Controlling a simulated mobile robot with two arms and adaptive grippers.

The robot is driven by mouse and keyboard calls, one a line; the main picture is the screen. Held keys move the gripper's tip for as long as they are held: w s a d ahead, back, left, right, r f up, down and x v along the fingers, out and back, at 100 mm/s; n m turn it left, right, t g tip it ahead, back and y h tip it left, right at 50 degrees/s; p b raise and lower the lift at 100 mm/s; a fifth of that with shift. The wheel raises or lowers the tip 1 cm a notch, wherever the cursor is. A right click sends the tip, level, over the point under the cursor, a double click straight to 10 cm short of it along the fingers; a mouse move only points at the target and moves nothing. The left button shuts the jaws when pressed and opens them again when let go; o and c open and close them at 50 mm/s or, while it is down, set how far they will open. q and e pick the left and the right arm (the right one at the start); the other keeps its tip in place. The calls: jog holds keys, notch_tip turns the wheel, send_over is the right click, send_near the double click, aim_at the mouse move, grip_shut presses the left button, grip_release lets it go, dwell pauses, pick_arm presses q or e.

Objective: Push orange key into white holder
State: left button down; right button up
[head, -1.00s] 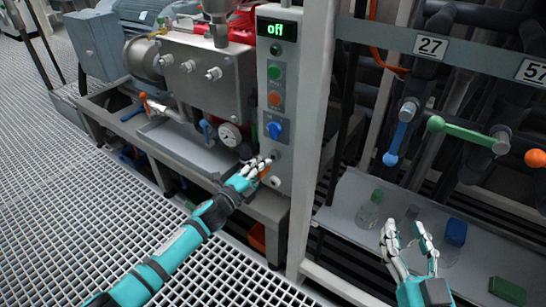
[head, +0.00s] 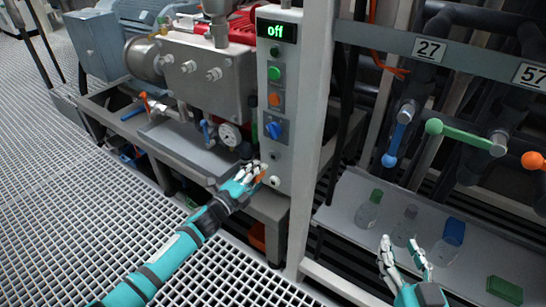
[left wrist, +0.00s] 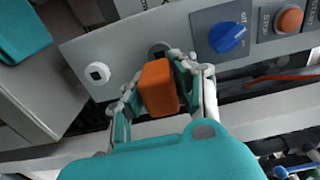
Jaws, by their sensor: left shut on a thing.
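My left gripper (head: 257,173) is shut on the orange key (left wrist: 158,88), whose block-shaped orange grip shows between the fingers in the left wrist view. In the head view the holder (head: 275,181) is low on the panel, just right of my left fingertips. A dark round socket (left wrist: 158,50) lies behind the key; I cannot tell whether the key touches the panel. My right gripper (head: 405,256) is open and empty at lower right.
The grey panel (head: 297,100) has a display reading "off", green and orange buttons and a blue knob (head: 273,130). A metal post (head: 314,130) stands right of it. Several bottles (head: 369,210) stand on a shelf at right.

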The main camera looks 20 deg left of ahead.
pick_arm(q)
jog(key=shift+s+a, duration=0.15)
jog(key=shift+s, duration=0.15)
pick_arm(e)
jog(key=shift+s+d+f+g, duration=0.1)
jog(key=shift+f+g, duration=0.3)
jog(key=shift+f, duration=0.15)
jog(key=shift+r, duration=0.1)
